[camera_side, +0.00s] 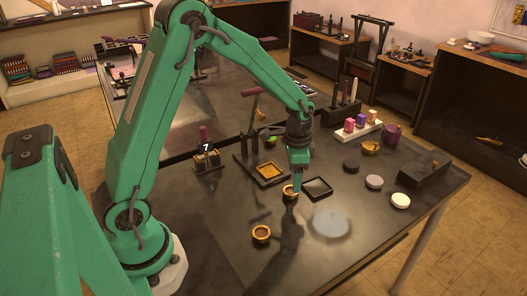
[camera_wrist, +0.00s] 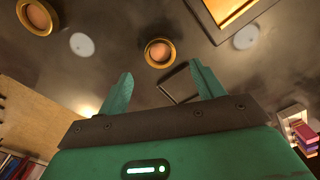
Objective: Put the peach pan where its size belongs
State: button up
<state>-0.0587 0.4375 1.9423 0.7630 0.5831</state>
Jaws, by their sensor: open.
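Two small round brass-rimmed pans are on the dark table. The near pan (camera_side: 261,233) stands apart in the side view, and the other pan (camera_side: 290,191) is at my gripper (camera_side: 296,188). In the wrist view, one pan with a peach inside (camera_wrist: 159,52) lies just beyond and between my open fingertips (camera_wrist: 163,82), and another similar pan (camera_wrist: 37,16) is at upper left. I cannot tell which one is meant by the peach pan. My gripper points down and holds nothing. A gold-rimmed square tray (camera_side: 271,180) and a black square tray (camera_side: 317,188) are close by.
Black (camera_side: 351,167), grey (camera_side: 374,181) and white (camera_side: 400,200) discs lie to the right. A pale round patch (camera_side: 331,224) shows on the tabletop. A dark block (camera_side: 425,172), a purple cup (camera_side: 392,135) and a white rack (camera_side: 358,131) stand farther back.

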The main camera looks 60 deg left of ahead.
jog(key=shift+w+f, duration=0.15)
jog(key=shift+f, duration=2.5)
jog(key=shift+c, duration=0.5)
jog(key=c, duration=1.1)
jog(key=shift+o, duration=0.2)
jog(key=shift+r, duration=0.15)
jog(key=shift+r, duration=0.4)
notch_tip(320, 180, up, 3)
jog(key=shift+r, duration=0.1)
jog(key=s+d+r, duration=0.5)
jog(key=d+r, duration=0.1)
jog(key=d, duration=0.4)
jog(key=shift+s+d+r, duration=0.15)
jog(key=shift+s+r, duration=0.05)
jog(key=shift+r, duration=0.2)
jog(key=w+a+r+n, duration=0.3)
jog(key=a+r+n, duration=0.3)
jog(key=a+r, duration=0.1)
jog(key=shift+a+r, duration=0.4)
